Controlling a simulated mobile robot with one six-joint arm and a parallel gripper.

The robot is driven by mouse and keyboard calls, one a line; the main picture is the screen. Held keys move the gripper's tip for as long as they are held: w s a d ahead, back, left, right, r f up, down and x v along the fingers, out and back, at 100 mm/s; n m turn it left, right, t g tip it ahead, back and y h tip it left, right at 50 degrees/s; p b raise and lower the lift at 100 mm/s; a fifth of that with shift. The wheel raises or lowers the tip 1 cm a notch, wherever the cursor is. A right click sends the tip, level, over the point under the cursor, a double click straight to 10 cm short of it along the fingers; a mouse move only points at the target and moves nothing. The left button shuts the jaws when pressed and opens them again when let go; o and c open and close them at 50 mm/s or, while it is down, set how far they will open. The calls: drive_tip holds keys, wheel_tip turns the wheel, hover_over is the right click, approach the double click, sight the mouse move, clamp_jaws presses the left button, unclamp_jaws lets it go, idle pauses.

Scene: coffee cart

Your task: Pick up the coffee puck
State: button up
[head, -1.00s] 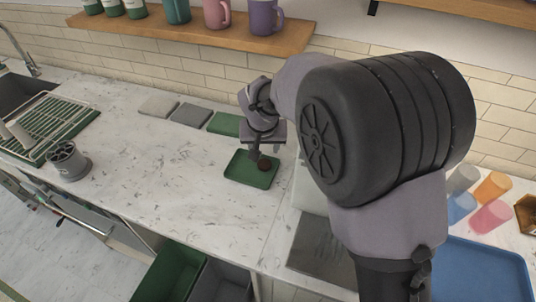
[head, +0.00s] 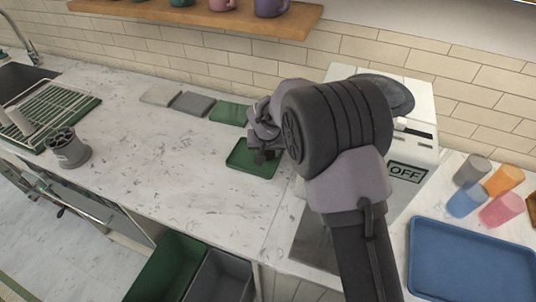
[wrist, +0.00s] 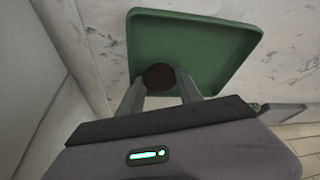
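The coffee puck (wrist: 159,76) is a dark brown round lump on the small green tray (wrist: 215,37). In the wrist view it sits near the tray's edge, between the tips of my gripper (wrist: 160,84). The two fingers are apart, one on each side of the puck, with no clear grip on it. In the head view my gripper (head: 262,156) is low over the green tray (head: 246,169), and the arm and gripper largely hide the puck.
A white machine marked OFF (head: 408,172) stands right of the tray, close behind my arm. A blue tray (head: 470,262) and several coloured cups (head: 466,201) are at the right. A grey container (head: 68,150) stands at the left. The counter (head: 150,165) between is clear.

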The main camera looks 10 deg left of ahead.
sight(268, 154)
drive_tip(key=c, duration=0.6)
drive_tip(key=shift+o, duration=0.2)
drive_tip(key=shift+r, duration=0.15)
wheel_tip(268, 154, up, 3)
drive_tip(key=shift+r+p, duration=0.15)
drive_tip(key=shift+p, duration=0.6)
drive_tip(key=s+a, duration=0.3)
drive_tip(key=s+a+r, duration=0.1)
drive_tip(key=s+a, duration=0.7)
drive_tip(key=shift+s+a+r+p, duration=0.1)
drive_tip(key=shift+a+r+p, duration=0.15)
drive_tip(key=shift+p, duration=0.1)
